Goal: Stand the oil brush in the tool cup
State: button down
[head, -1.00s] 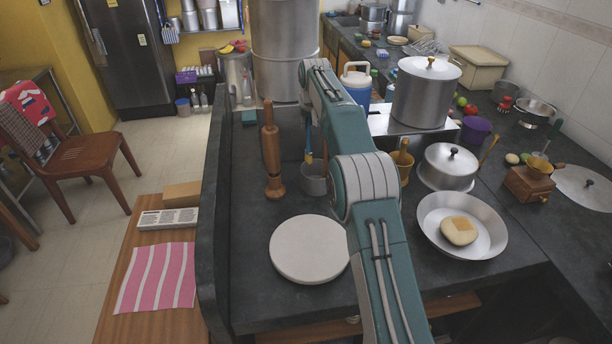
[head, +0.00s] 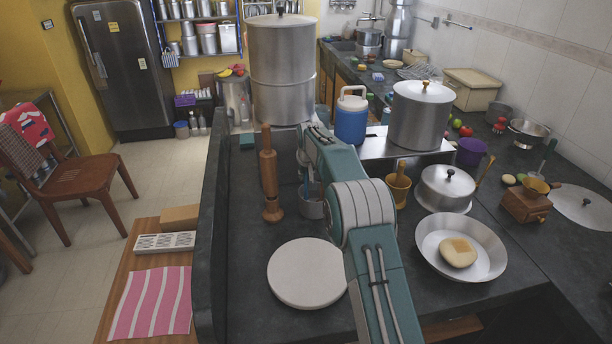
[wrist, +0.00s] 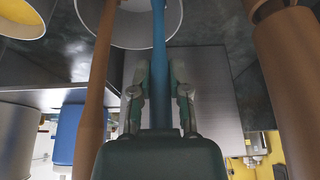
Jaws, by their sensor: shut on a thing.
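The oil brush has a blue handle (wrist: 159,65), which runs between the two fingers of my gripper (wrist: 160,98). The gripper is shut on it. In the wrist view the handle extends over the opening of the grey metal tool cup (wrist: 137,38). The brush's far end is out of frame, so I cannot tell how deep it sits. A brown wooden stick (wrist: 98,75) runs alongside, also across the cup. In the head view the tool cup (head: 311,209) stands on the dark counter, partly behind my arm, which hides most of the gripper.
A wooden rolling-pin-like tool (head: 269,178) stands upright left of the cup. A round white board (head: 306,273) lies in front. A brass mortar (head: 399,190), a lidded pot (head: 444,190) and a pan with bread (head: 430,250) stand to the right. Tall steel canisters (head: 283,85) stand behind.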

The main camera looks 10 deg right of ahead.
jog(key=c, duration=0.6)
grip_release()
jog(key=shift+f, duration=0.1)
jog(key=s+f+v, duration=0.1)
jog(key=s+v, duration=0.2)
jog(key=v, duration=0.9)
jog(key=s+f+v, duration=0.1)
jog(key=s+v, duration=0.1)
jog(key=v, duration=1)
jog(key=s+r, duration=0.2)
jog(key=s, duration=2.4)
jog(key=s+f+t, duration=0.1)
jog(key=s+f, duration=0.5)
jog(key=s, duration=0.5)
jog(key=shift+s, duration=0.35)
